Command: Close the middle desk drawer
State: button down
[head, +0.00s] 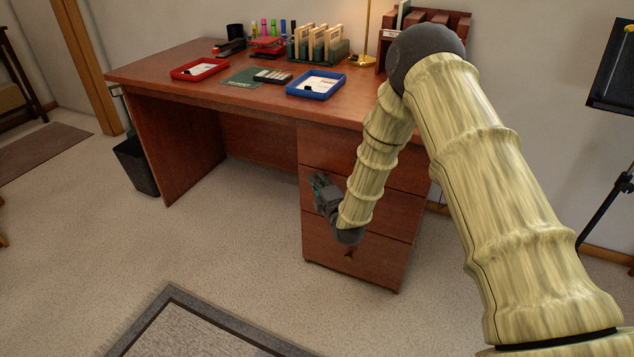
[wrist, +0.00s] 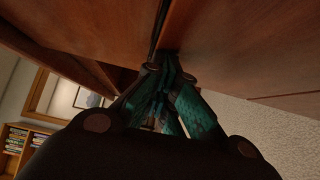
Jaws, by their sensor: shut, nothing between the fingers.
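The middle desk drawer (head: 394,213) is in the right-hand pedestal of the brown wooden desk (head: 235,97). Its front looks flush or nearly flush with the drawers above and below, but my arm covers much of it, so I cannot tell whether a small gap is left. My gripper (head: 319,183) is at the left side of the pedestal front, at about the height of the middle drawer. In the wrist view my gripper's teal fingers (wrist: 166,62) are shut together and empty. Their tips are close to or touching the wood, near a dark seam; contact is unclear.
A red tray (head: 199,69) and a blue tray (head: 316,84) lie on the desktop. A waste bin (head: 138,166) stands left, and a music stand (head: 610,75) right.

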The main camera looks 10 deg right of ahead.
jog(key=shift+w+d+r, duration=0.2)
jog(key=shift+w+r, duration=0.05)
jog(key=s+p, duration=0.3)
jog(key=s, duration=1.1)
jog(key=s+d+f+m+g+h, duration=0.15)
jog(key=s+f+m+g, duration=0.35)
jog(key=s+f, duration=0.5)
jog(key=s+d+f+m+g+h, duration=0.1)
jog(key=s+d+f+m+g, duration=0.25)
jog(key=s+f+m, duration=0.45)
jog(key=s+d+f+m+g, duration=0.1)
jog(key=s+f+m+g, duration=0.15)
jog(key=s, duration=0.65)
jog(key=s+d+f+m+g, duration=0.1)
jog(key=s+m+g, duration=0.25)
jog(key=s, duration=0.65)
jog(key=s+d+f+m+g, duration=0.1)
jog(key=s+f+m+g, duration=0.15)
jog(key=s, duration=0.65)
notch_tip(320, 180, up, 27)
jog(key=p, duration=2.7)
jog(key=shift+a+r+n+g+h, duration=0.2)
jog(key=shift+n+g+h, duration=0.1)
jog(key=shift+n+h, duration=0.15)
